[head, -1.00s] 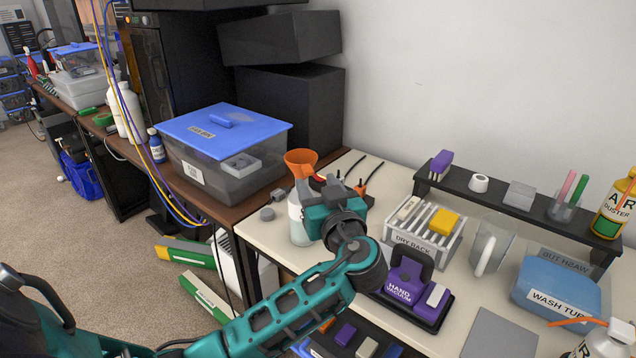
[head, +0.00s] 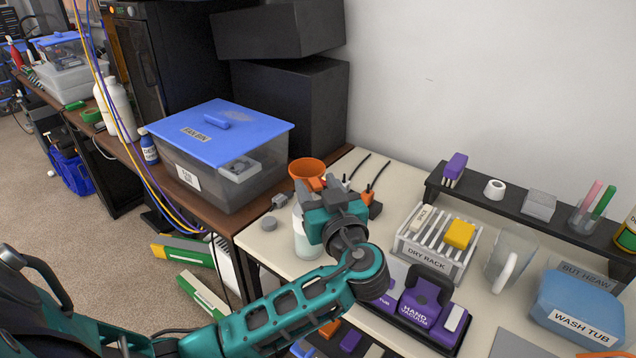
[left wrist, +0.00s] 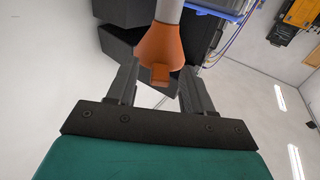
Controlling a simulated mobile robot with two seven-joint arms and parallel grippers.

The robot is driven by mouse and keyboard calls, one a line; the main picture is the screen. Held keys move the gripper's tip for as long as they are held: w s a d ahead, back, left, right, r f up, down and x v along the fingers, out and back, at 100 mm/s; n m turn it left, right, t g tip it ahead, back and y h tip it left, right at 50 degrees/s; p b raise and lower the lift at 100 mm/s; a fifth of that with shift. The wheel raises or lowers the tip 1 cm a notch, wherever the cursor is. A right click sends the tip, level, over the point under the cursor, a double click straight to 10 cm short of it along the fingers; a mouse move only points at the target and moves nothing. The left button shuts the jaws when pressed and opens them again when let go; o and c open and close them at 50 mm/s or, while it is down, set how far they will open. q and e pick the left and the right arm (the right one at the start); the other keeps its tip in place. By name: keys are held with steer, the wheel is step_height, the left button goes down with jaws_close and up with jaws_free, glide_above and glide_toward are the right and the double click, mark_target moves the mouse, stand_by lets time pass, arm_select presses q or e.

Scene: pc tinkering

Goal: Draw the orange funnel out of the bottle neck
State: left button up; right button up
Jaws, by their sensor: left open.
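The orange funnel (head: 307,168) stands mouth up at the top of the pale bottle (head: 300,238) near the bench's left edge. The bottle is partly hidden by my arm. My left gripper (head: 318,184) is open at the funnel's near right side. In the left wrist view the funnel (left wrist: 163,44) appears inverted, and its small orange tab (left wrist: 159,75) points toward the open jaws (left wrist: 158,75). One finger is on each side of the tab, with visible gaps. How far the spout sits in the neck is hidden. My right gripper is not in view.
A blue-lidded bin (head: 222,184) stands behind left. Orange plugs with black cables (head: 368,194) lie just right of the gripper. The dry rack (head: 428,258), hand vacuum (head: 420,303) and wash tub (head: 578,305) are on the right of the bench. A dark shelf (head: 520,212) runs behind.

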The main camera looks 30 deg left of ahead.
arm_select(q)
steer(key=shift+w+a, duration=0.15)
steer(key=shift+a, duration=0.05)
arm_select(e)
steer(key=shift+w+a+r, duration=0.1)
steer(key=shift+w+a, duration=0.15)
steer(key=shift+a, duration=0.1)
arm_select(q)
jaws_close()
steer(key=shift+r+p, duration=0.3)
steer(key=shift+r, duration=0.45)
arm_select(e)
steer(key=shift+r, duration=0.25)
arm_select(q)
steer(key=shift+r+p, duration=1)
steer(key=shift+r, duration=0.95)
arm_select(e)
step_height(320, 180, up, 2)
